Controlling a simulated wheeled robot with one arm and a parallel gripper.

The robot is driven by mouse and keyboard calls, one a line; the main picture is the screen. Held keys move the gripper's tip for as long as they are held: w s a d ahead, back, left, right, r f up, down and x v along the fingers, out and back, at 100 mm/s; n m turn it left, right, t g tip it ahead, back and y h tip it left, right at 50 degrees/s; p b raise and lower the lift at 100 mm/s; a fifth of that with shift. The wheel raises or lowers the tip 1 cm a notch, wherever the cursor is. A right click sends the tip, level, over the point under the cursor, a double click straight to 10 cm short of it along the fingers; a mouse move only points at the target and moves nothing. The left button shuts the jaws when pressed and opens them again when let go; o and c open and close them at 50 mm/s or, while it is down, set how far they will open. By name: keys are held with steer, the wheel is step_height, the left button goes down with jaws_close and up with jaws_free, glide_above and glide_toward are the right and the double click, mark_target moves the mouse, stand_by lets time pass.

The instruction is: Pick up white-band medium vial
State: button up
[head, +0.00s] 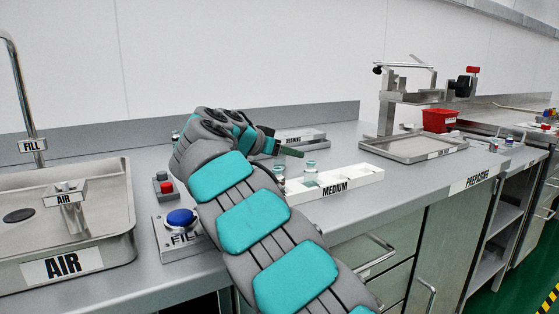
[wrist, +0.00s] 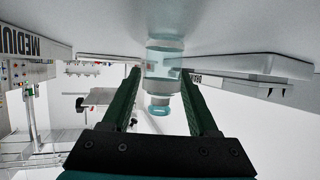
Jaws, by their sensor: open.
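In the wrist view, which looks upside down, a clear vial (wrist: 163,62) with a pale band and a blue-tinted cap stands on a grey surface. My gripper (wrist: 162,78) is open, its two dark green fingers on either side of the vial with visible gaps. In the head view my gripper (head: 289,150) reaches over the counter by the white MEDIUM tray (head: 362,181). A small vial (head: 311,172) stands at the tray, and another (head: 280,172) is partly hidden beside my arm. I cannot tell which one is between the fingers.
A sink marked AIR (head: 70,265) is at left, with a blue FILL button (head: 181,217) beside it. A metal stand with a pan (head: 415,149) and a red box (head: 439,120) are at right. The counter between is clear.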

jaws_close()
stand_by(0.3)
stand_by(0.3)
